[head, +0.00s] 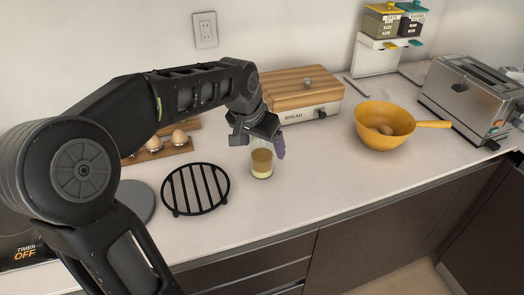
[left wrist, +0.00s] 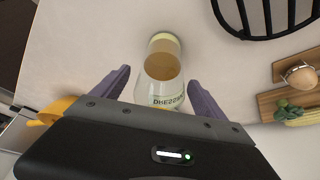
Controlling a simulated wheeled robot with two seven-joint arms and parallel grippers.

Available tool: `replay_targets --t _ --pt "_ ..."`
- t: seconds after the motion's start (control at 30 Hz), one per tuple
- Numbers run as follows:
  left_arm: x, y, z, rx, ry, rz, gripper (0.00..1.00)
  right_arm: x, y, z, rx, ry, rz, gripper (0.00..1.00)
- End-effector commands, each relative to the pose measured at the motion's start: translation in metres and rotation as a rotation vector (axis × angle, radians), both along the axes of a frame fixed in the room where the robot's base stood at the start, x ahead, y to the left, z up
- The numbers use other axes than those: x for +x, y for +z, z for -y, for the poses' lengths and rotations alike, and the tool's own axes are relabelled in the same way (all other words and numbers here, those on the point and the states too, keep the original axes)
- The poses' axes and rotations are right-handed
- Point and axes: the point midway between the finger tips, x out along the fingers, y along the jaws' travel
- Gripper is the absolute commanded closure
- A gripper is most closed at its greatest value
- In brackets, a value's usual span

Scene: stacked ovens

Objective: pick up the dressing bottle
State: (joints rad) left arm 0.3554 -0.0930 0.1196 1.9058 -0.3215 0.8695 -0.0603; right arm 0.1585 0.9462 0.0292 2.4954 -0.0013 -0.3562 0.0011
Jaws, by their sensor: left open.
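The dressing bottle (head: 261,163) stands upright on the white counter, a clear glass with a brown layer over a pale one. My left gripper (head: 266,146) is right above and around its upper part, which it partly hides in the head view. In the left wrist view the bottle (left wrist: 163,75), with part of its "DRESSING" label showing, lies between the two purple fingers of my open left gripper (left wrist: 157,92). There is a visible gap to each finger. My right gripper is not in view.
A black round rack (head: 195,189) lies left of the bottle. An egg holder (head: 158,151) is behind the rack. A bread box (head: 300,95) stands behind, a yellow pan (head: 382,125) and a toaster (head: 470,95) to the right. Counter between bottle and pan is clear.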

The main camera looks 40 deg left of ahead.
Motion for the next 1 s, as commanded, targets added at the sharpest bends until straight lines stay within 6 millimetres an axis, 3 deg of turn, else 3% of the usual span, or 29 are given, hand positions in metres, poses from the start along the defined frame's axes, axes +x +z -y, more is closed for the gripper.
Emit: replay_targets --t 0.23,1.0 --pt "0.0001 0.0004 -0.0001 0.0 0.0 0.0 0.19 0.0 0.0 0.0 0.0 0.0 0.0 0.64" --pt "0.0 0.0003 0.0 0.0 0.0 0.0 0.82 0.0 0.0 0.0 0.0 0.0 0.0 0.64"
